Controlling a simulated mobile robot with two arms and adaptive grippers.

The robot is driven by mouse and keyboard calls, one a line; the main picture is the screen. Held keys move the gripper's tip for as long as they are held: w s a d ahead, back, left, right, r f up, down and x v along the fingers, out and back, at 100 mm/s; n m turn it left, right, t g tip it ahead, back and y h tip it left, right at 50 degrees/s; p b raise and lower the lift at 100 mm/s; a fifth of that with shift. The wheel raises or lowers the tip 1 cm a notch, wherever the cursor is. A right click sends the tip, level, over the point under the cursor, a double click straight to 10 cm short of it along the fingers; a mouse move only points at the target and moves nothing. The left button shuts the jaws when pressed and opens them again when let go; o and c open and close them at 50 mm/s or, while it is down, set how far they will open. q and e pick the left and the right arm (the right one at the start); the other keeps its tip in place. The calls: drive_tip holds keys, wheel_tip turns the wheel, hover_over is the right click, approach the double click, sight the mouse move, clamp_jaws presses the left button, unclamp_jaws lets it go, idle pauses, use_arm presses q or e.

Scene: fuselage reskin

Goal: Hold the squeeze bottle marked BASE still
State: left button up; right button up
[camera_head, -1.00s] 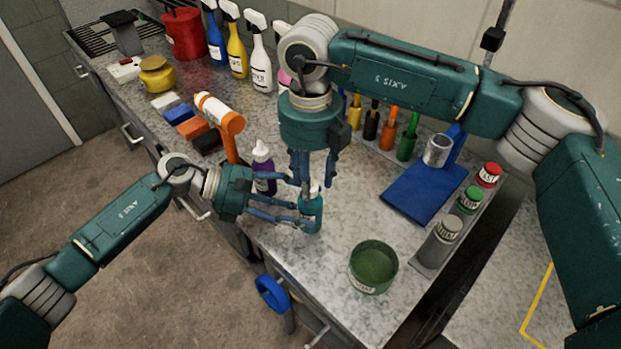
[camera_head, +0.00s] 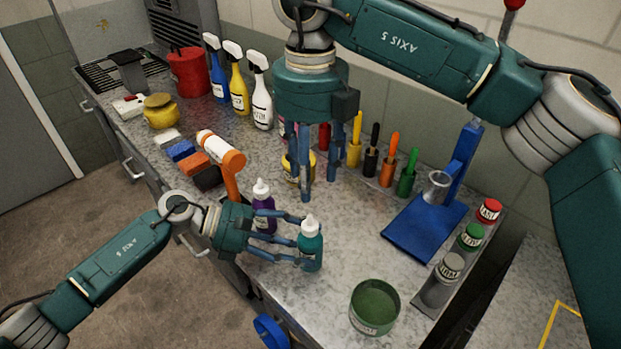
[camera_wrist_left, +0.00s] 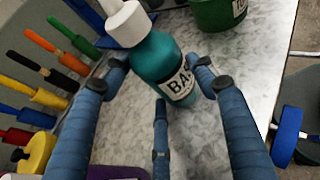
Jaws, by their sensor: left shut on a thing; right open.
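The teal squeeze bottle marked BASE (camera_head: 311,246) stands upright on the grey bench top, with a white nozzle cap. My left gripper (camera_head: 300,240) is shut on it from the left. In the left wrist view the bottle (camera_wrist_left: 168,68) sits between the blue fingers, its BASE label partly visible and facing right. My right gripper (camera_head: 317,165) is open and empty, pointing down above the bench behind the bottle, apart from it.
A purple bottle (camera_head: 263,207) stands close beside my left gripper. A green tub (camera_head: 374,308) is to the front right. Bare bench lies right of the bottle.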

use_arm(q)
drive_tip(key=shift+s+f, duration=0.1)
drive_tip(key=shift+f, duration=0.15)
drive_tip(key=o, duration=1.4)
drive_tip(key=shift+r, duration=0.1)
drive_tip(key=shift+c, duration=0.2)
